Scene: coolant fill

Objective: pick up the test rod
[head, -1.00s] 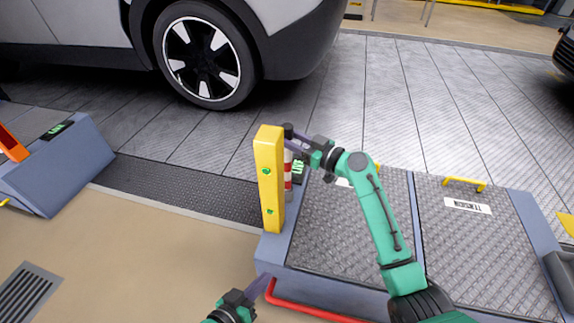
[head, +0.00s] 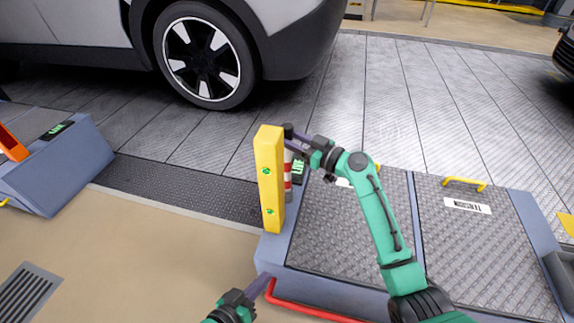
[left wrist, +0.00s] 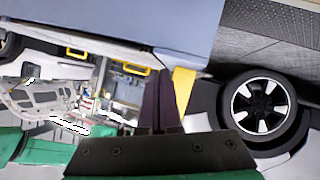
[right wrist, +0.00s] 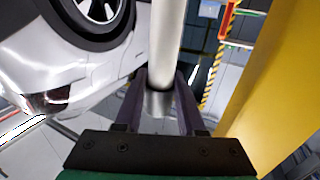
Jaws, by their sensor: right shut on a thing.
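The test rod (head: 288,172) stands upright close beside a yellow post (head: 269,180) in the head view. It has red and white bands and a dark top. My right gripper (head: 293,138) is shut on the rod near its top. In the right wrist view the pale rod (right wrist: 169,40) runs between the fingers of my right gripper (right wrist: 158,100), and the yellow post (right wrist: 285,90) stands to the right. My left gripper (head: 263,284) is low in the head view, apart from the rod. In the left wrist view its fingers (left wrist: 162,95) lie together, empty.
The post stands at the corner of a grey-blue platform with tread-plate lids (head: 345,230) and yellow handles (head: 464,183). A red rail (head: 315,312) runs along its front. A car (head: 205,55) stands behind. A grey-blue box (head: 70,170) is at left, with bare floor between.

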